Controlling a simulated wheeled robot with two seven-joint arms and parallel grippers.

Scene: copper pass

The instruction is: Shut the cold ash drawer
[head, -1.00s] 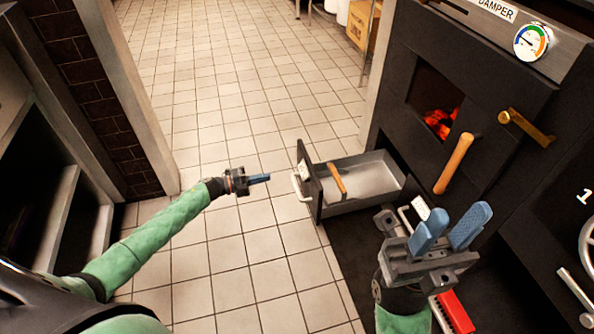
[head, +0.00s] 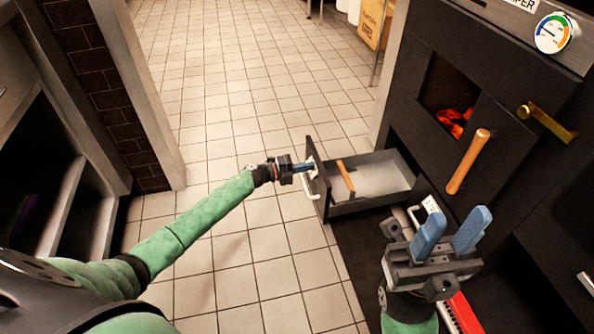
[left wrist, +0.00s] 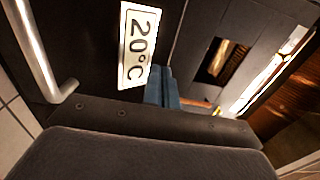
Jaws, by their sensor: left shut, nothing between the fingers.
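The ash drawer (head: 378,172) is pulled out of the dark stove, its grey tray showing behind a black front panel (head: 318,180). A wooden-handled tool lies across the tray. My left gripper (head: 305,167) is shut and empty, its blue fingertips at the outer face of the panel. In the left wrist view the shut fingers (left wrist: 162,88) are beside a white "20°C" label (left wrist: 138,45) on the panel, with the metal bar handle (left wrist: 45,50) to the left. I cannot tell whether they touch the panel. My right gripper (head: 452,232) is open and empty, in front of the stove.
The stove's window (head: 450,95) shows glowing embers, with a wooden handle (head: 468,160) and a brass handle (head: 547,122) nearby. A red brush-like thing (head: 465,312) lies below my right gripper. Tiled floor (head: 250,100) is clear left of the drawer.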

